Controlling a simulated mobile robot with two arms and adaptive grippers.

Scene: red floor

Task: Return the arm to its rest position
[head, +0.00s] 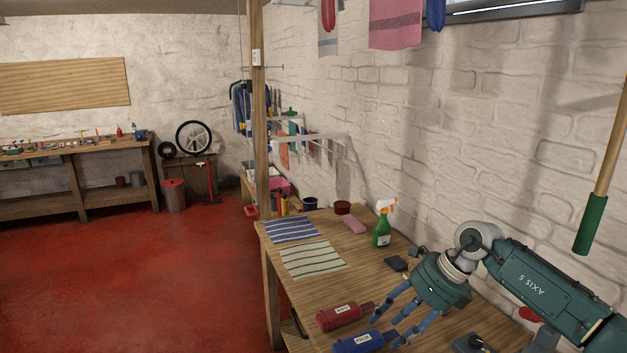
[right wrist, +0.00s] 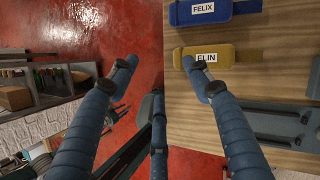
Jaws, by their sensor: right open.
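My right gripper (head: 387,330) is open and empty in the head view, its blue fingers spread above the wooden table (head: 293,285). My teal right arm comes in from the right edge, along the wall. In the right wrist view the spread fingers of the right gripper (right wrist: 160,68) have nothing between them. One finger overlaps the yellow pouch-like item labelled ELIN (right wrist: 230,54); whether they touch I cannot tell. My left gripper is not in view.
A red labelled item (head: 340,316) and a blue one labelled FELIX (head: 358,343) lie near the fingers. A green spray bottle (head: 382,232), a pink block (head: 354,225) and striped cloths (head: 312,259) are farther back. Red floor (head: 150,270) is open at left.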

